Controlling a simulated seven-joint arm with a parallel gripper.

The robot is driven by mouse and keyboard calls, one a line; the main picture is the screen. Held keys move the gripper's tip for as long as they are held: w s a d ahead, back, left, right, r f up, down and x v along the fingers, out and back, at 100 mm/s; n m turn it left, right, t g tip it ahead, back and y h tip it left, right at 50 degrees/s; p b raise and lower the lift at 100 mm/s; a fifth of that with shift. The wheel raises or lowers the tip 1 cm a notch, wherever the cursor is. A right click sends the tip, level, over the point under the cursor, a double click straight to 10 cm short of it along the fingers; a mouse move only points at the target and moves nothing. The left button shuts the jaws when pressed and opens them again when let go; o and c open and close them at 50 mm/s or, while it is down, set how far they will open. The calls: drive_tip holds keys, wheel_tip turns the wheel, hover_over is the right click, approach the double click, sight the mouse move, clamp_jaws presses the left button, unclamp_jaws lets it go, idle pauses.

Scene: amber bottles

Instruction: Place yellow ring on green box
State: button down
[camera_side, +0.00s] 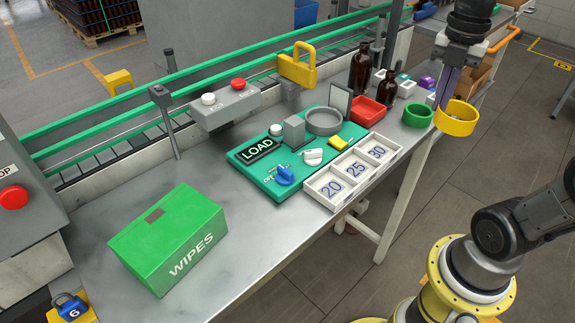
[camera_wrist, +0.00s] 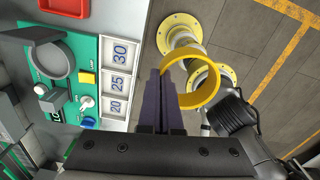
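The yellow ring (camera_side: 457,127) is at the right end of the table in the side view, raised and out past the table's edge. My gripper (camera_side: 441,106) points down and has its dark fingers at the ring's left wall. In the wrist view the yellow ring (camera_wrist: 217,95) hangs at the fingertips of my gripper (camera_wrist: 163,78), with floor behind it. The gripper is shut on the ring's wall. The green box (camera_side: 165,225), marked WIPES, sits closed on the near left part of the table, with a dark patch on its top. It is not in the wrist view.
A green ring (camera_side: 417,116) is left of the yellow one. A red tray (camera_side: 367,112), brown bottles (camera_side: 388,84), a white numbered tray (camera_side: 353,172) and a teal board (camera_side: 243,160) with parts lie between. Table around the green box is clear.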

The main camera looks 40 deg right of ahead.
drive_tip(key=w+a+r+m, duration=0.45)
drive_tip(key=a+m, duration=0.35)
drive_tip(key=m, duration=0.3)
drive_tip(key=w+a+r+m, duration=0.3)
drive_tip(key=w+a+m, duration=0.3)
drive_tip(key=m, duration=0.4)
drive_tip(key=s+a+n, duration=0.2)
drive_tip(key=s+a, duration=0.1)
drive_tip(key=a, duration=0.7)
drive_tip(key=s+a+n, duration=0.1)
drive_tip(key=s+a, duration=0.1)
drive_tip(key=a, duration=0.8)
hover_over(209, 212)
drive_tip(key=f, duration=0.9)
drive_tip(key=shift+s+d+f, duration=0.15)
drive_tip(key=shift+s+d, duration=0.05)
drive_tip(key=shift+s, duration=0.05)
drive_tip(key=shift+w+a+f, duration=0.15)
drive_tip(key=shift+f, duration=0.85)
drive_tip(key=shift+w+a+f, duration=0.1)
drive_tip(key=shift+f, duration=0.85)
